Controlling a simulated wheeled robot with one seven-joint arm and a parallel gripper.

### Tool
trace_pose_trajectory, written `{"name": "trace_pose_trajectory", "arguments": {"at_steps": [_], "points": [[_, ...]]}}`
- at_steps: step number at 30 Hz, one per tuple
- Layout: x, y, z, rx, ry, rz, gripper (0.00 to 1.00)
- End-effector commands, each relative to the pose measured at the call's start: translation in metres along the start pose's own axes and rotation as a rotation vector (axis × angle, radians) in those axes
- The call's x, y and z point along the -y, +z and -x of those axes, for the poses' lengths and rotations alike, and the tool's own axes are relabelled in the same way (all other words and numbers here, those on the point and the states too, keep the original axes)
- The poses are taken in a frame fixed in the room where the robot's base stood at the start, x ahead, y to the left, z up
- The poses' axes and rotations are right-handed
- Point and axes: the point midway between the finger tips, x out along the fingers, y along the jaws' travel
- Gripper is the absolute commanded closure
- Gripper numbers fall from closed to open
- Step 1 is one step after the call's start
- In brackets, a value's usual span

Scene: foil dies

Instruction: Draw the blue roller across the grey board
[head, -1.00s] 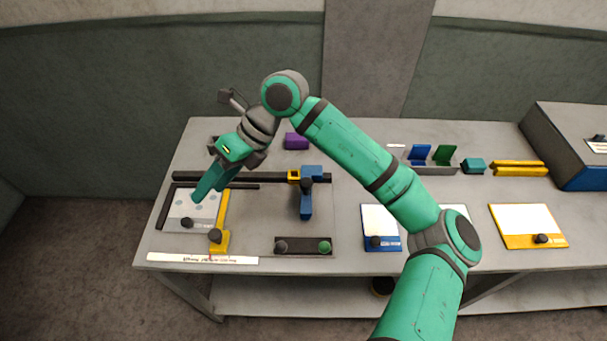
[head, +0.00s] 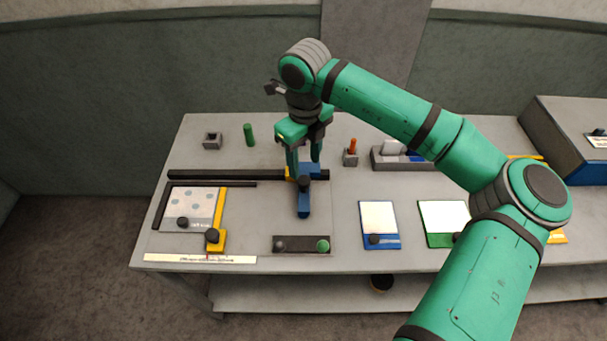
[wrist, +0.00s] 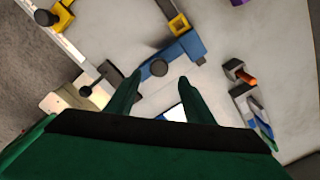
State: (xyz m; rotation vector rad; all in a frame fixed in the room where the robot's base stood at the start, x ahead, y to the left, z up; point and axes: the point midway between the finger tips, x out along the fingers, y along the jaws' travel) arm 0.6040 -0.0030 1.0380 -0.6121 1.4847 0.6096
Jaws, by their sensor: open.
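The blue roller (head: 304,207) is a blue arm with a dark round knob, joined to a black rail (head: 225,175) at the rail's right end. It also shows in the wrist view (wrist: 187,47). The grey board (head: 182,205), with pale blue spots, lies to its left. A yellow bar (head: 220,212) with a dark knob runs along the board's right edge. My gripper (head: 303,170) points down over the roller's rail end, open and empty. In the wrist view, the roller's knob lies between the fingertips (wrist: 160,79); contact cannot be told.
A dark panel (head: 301,245) with a grey and a green knob lies in front of the roller. A green cylinder (head: 249,134) and a small holder with an orange peg (head: 351,156) stand behind the rail. A blue-framed pad (head: 379,220) lies to the right.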

Motion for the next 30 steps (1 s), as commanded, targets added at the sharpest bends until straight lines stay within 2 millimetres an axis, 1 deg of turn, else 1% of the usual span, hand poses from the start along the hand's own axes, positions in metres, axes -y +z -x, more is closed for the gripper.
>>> {"name": "trace_pose_trajectory", "arguments": {"at_steps": [1,3,6,10,15,23,24,26,27,28,29,30], "points": [[-0.001,0.0,-0.01,0.001,0.003,0.001,0.52],[-0.001,0.001,-0.023,0.001,0.003,0.001,0.52],[-0.002,0.001,-0.037,0.002,0.003,0.002,0.52],[-0.001,0.001,-0.052,0.001,0.002,0.002,0.52],[-0.002,0.001,-0.06,0.002,0.002,0.002,0.52],[-0.001,0.001,-0.061,0.002,0.001,0.002,0.52],[-0.002,0.001,-0.061,0.002,0.001,0.003,0.57],[-0.002,0.002,-0.061,0.002,0.001,0.004,0.71],[-0.002,0.002,-0.061,0.002,0.001,0.004,0.81],[-0.002,0.002,-0.061,0.002,0.001,0.004,0.88],[-0.002,0.002,-0.061,0.002,0.001,0.004,0.95],[-0.003,0.002,-0.061,0.002,0.001,0.005,1.0]]}}
